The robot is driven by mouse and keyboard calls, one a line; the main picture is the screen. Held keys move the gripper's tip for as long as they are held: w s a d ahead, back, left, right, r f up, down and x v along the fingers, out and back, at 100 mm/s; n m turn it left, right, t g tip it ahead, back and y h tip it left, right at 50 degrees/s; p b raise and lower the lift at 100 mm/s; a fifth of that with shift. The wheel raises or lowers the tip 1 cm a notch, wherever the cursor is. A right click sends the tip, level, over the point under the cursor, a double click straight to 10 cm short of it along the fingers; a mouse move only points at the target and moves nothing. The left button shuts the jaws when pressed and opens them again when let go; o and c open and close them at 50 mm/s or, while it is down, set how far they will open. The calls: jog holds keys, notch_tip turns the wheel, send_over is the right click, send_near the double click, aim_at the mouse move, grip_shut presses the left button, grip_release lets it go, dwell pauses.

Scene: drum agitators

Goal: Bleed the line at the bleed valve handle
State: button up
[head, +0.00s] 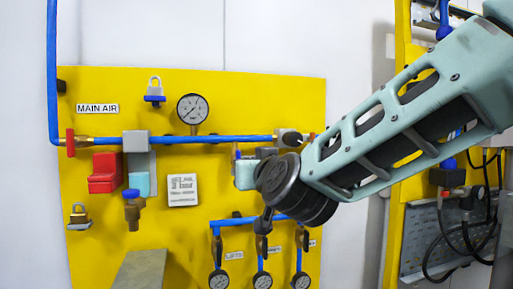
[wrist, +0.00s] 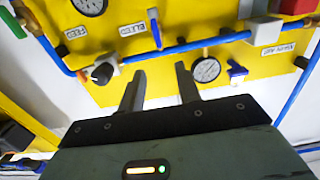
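In the wrist view, a small blue handle (wrist: 155,34) sits beside a white label (wrist: 152,20) that seems to read BLEED, though the letters are small. It is on the yellow panel, just above the blue pipe. My gripper (wrist: 160,68) is open, its two dark fingers apart with nothing between them. The fingertips point at the panel and appear below the blue handle in the picture, not touching it. In the head view my arm reaches in from the right, and its dark wrist hides part of the panel; the fingers cannot be made out there.
The yellow panel (head: 100,240) carries a blue pipe (head: 210,140), a gauge (head: 192,109), a red handle (head: 70,142) by the MAIN AIR label (head: 97,108), a red box (head: 104,173) and padlocks.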

aim_at(239, 155)
jog(key=p+x, duration=0.2)
jog(key=x, duration=0.3)
jog(key=p+x, duration=0.2)
jog(key=x, duration=0.4)
jog(key=p+x, duration=0.3)
jog(key=x, duration=0.3)
jog(key=shift+w+d+r, duration=0.25)
jog(key=shift+w+r, duration=0.05)
jog(key=shift+r, duration=0.1)
grip_shut()
